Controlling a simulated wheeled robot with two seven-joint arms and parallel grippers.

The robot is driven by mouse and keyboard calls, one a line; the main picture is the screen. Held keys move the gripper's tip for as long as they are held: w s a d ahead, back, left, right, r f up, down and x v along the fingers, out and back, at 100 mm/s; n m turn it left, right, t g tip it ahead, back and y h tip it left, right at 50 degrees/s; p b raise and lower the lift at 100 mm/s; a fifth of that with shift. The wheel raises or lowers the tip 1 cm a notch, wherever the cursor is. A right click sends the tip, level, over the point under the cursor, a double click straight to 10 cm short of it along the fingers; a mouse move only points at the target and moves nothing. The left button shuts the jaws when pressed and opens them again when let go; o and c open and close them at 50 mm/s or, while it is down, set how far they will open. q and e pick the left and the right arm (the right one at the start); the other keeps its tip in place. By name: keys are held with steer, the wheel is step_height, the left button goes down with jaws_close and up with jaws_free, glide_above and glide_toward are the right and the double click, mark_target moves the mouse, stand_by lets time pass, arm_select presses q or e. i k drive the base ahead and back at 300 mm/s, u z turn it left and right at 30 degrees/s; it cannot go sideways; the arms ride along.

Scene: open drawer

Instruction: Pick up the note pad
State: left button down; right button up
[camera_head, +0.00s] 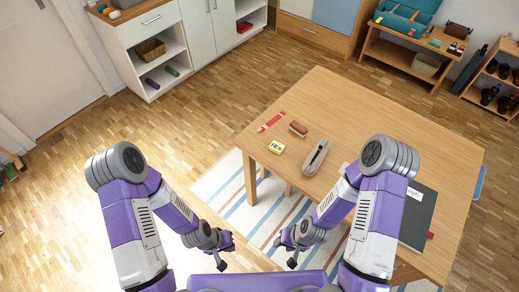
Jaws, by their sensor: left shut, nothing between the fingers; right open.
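A small yellow block with dark marks (277,147) lies near the left edge of the wooden table (375,120). A large dark flat pad or folder (420,210) with a white label lies at the table's right side, partly hidden by my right arm. I cannot tell for certain which of these is the note pad. My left gripper (224,260) is shut and empty, low in front of the table, over the floor. My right gripper (285,255) is open and empty, below the table's near left edge, apart from everything on it.
A grey case (316,157), a brown block (298,128) and a red strip (271,121) lie on the table's left part. The table's middle and far part are clear. A striped rug (215,188) lies under the table. White cabinets (160,50) stand at the back left.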

mark_target(277, 148)
steer(key=u, duration=0.95)
steer(key=i, duration=3.15)
steer(key=z, duration=3.7)
steer(key=i, duration=0.5)
